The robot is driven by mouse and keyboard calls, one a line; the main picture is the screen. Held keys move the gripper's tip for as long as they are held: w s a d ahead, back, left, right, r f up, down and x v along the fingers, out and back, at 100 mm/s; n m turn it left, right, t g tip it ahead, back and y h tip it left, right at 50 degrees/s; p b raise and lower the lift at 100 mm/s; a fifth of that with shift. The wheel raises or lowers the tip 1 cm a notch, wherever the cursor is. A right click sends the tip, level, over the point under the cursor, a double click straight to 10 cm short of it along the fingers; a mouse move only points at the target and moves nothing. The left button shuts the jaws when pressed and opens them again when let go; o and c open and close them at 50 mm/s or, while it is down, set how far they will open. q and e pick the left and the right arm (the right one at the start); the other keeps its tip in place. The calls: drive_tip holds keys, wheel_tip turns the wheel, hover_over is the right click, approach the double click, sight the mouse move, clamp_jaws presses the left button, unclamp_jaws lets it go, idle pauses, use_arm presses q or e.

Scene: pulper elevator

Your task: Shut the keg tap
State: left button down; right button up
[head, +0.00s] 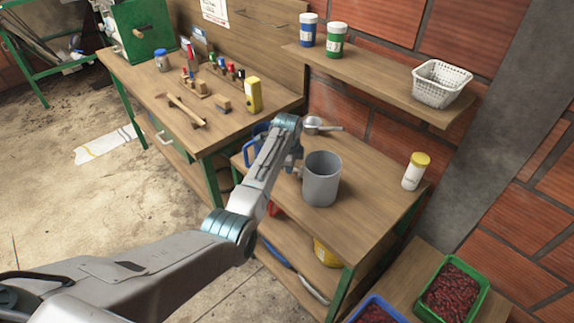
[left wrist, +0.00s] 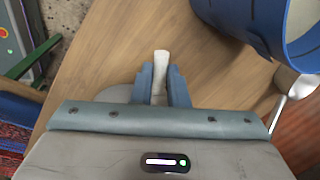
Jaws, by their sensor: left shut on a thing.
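A grey cylindrical keg (head: 321,180) stands on the low wooden bench in the head view. My left gripper (head: 294,163) is at the keg's left side, and the arm hides most of the tap area there. In the left wrist view, a small white lever (left wrist: 161,58), seemingly the tap handle, sits between the fingers of my left gripper (left wrist: 162,85). The gripper is shut on it. The tap's body and spout are hidden, so its setting cannot be told. My right gripper is not in view.
A blue jug (head: 258,130) is close behind my left arm; it also shows in the wrist view (left wrist: 240,20). A metal scoop (head: 318,126) lies behind the keg. A yellow-lidded jar (head: 415,171) stands to the right. A shelf (head: 370,77) overhangs the bench's back.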

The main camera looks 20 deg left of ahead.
use_arm(q)
drive_tip(key=c, duration=1.4)
unclamp_jaws()
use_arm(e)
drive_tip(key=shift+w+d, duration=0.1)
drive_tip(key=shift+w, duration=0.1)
